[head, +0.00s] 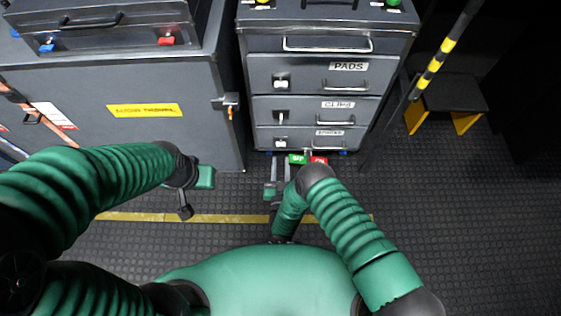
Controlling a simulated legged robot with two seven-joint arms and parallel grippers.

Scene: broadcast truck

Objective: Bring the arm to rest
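My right arm reaches forward from the lower right, bends at a black elbow and folds back. My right gripper (280,169) is low in front of the drawer cabinet's base, with two grey fingers showing a gap between them. Nothing shows between them. Part of it is hidden by my forearm. My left arm comes in from the left. Its gripper (190,195) hangs over the floor in front of the large grey case, seen at an angle, so its fingers are hard to make out. I see nothing held in it.
The grey case (150,85) stands left. A yellow floor line (230,218) crosses below. A black step stool (450,95) stands right; the right floor is clear.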

